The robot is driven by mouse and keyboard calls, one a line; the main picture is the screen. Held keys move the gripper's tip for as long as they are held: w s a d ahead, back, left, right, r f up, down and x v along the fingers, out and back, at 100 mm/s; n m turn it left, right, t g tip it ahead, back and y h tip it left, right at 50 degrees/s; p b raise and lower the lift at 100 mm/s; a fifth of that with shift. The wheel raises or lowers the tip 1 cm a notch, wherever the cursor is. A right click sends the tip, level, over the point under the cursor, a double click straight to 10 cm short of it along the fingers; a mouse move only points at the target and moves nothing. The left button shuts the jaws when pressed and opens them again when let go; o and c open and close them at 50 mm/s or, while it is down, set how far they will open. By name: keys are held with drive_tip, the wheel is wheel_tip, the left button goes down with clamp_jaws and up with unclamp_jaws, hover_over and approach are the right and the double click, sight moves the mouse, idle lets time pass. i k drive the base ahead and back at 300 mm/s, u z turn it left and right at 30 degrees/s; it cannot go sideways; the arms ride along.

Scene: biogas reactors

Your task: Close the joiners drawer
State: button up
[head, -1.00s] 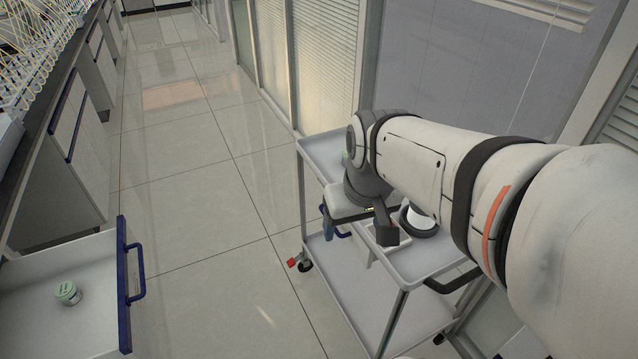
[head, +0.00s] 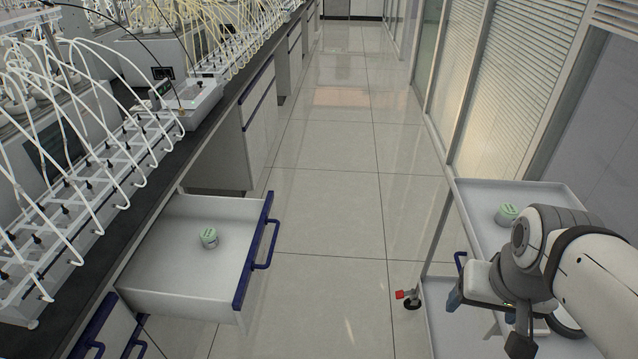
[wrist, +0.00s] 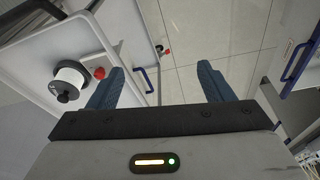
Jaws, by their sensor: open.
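An open drawer (head: 165,285) sticks out from under the dark bench at left in the head view. It has a white box, a blue-edged front panel and a blue handle (head: 267,245). A small jar with a green lid (head: 209,238) stands inside it. In the wrist view, a panel with a blue handle (wrist: 291,62), apparently this drawer, shows at the right edge. My gripper (wrist: 160,83) is open, with nothing between its blue fingers. In the head view it is at the lower right by the cart, well apart from the drawer across the aisle.
A grey cart (head: 470,195) stands at right beside my arm, with another green-lidded jar (head: 506,214) on top. The bench (head: 160,180) carries rows of white tubing. Clear tiled floor (head: 330,215) lies between drawer and cart.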

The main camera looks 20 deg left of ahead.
sight(171, 273)
drive_tip(key=z, duration=0.6)
drive_tip(key=k, duration=1.4)
drive_tip(key=u, duration=1)
drive_tip(key=i, duration=1.65)
